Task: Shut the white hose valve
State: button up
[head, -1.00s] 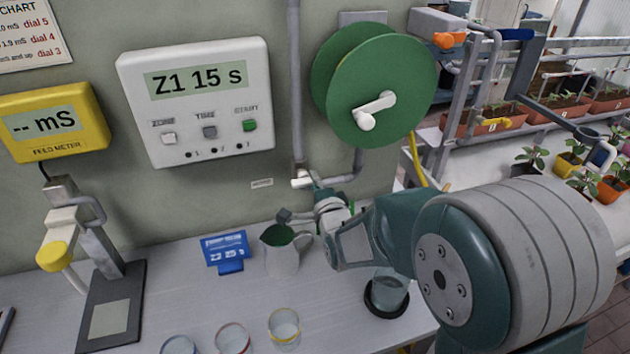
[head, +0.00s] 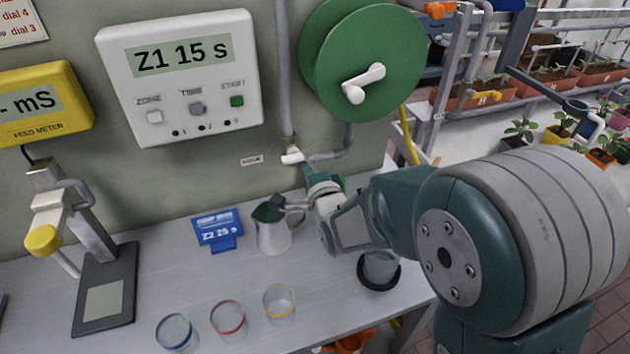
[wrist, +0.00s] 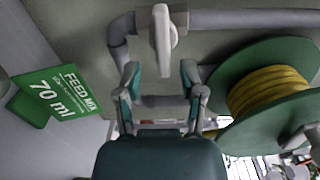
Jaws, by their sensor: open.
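The white hose valve (head: 291,156) sits on the grey pipe low on the wall, below the green hose reel. In the wrist view, its white lever (wrist: 163,38) stands crosswise to the pipe that runs off to the right. My gripper (wrist: 160,82) is open and empty, with one finger to each side of the lever's line. The lever appears beyond the fingertips, apart from them. In the head view, my gripper (head: 291,189) is just below and right of the valve, and my wrist partly hides it.
A grey jug (head: 279,238) stands right below my gripper, beside a blue card (head: 218,231). Several glasses, including a yellow-rimmed one (head: 279,301), stand in front. The green reel (head: 362,58) with yellow hose is close on the right. A green card (wrist: 55,95) shows in the wrist view.

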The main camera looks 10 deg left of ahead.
jog(key=v, duration=0.9)
jog(key=shift+s, duration=0.25)
jog(key=shift+a+f, duration=0.1)
